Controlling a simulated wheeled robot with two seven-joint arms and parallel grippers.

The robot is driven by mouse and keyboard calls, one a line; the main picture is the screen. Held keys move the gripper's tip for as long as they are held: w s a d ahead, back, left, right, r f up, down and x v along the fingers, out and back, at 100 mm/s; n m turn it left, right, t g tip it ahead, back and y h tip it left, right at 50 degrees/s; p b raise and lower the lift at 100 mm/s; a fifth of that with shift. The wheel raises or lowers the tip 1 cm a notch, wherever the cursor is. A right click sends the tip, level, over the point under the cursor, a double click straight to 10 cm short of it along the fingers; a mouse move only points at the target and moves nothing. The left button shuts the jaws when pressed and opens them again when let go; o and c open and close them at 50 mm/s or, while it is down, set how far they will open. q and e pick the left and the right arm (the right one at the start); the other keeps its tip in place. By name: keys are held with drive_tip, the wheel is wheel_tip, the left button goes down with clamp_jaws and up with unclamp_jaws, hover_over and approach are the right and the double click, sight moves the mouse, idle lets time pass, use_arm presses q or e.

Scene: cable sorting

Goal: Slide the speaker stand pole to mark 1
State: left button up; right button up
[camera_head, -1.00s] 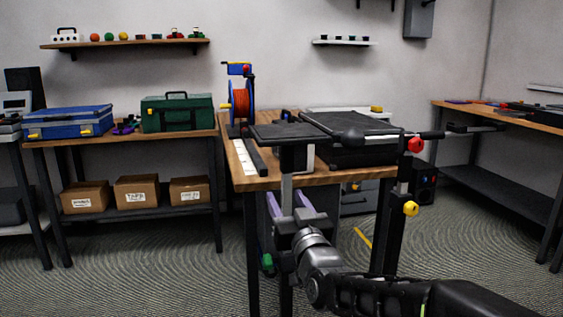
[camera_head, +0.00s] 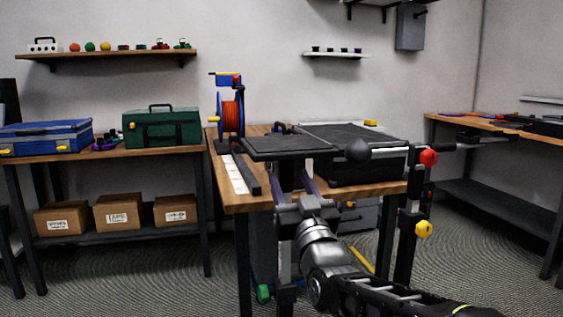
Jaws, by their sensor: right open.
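The speaker stand shows in the head view as a flat black top plate (camera_head: 290,147) over an upright pole (camera_head: 285,250) at the front of the wooden table. My right gripper (camera_head: 298,172) is open just below the plate, its purple fingers pointing up and away from me. The fingers appear to be on either side of the upper pole, but I cannot tell whether they touch it. My gripper body hides part of the pole. A green knob (camera_head: 263,292) sits low beside the pole. No mark number is readable. My left gripper is not in view.
The wooden table (camera_head: 240,202) carries a white strip (camera_head: 238,172), an orange cable reel (camera_head: 231,115) and a black case (camera_head: 355,165). A black post (camera_head: 407,255) with a red knob (camera_head: 428,157) and a yellow knob (camera_head: 424,229) stands close on the right.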

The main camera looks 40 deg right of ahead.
drive_tip(key=x, duration=0.7)
drive_tip(key=shift+w, duration=0.2)
drive_tip(key=shift+r, duration=0.1)
drive_tip(key=shift+c, duration=0.4)
clamp_jaws()
drive_tip(key=shift+d, duration=0.1)
idle(0.6)
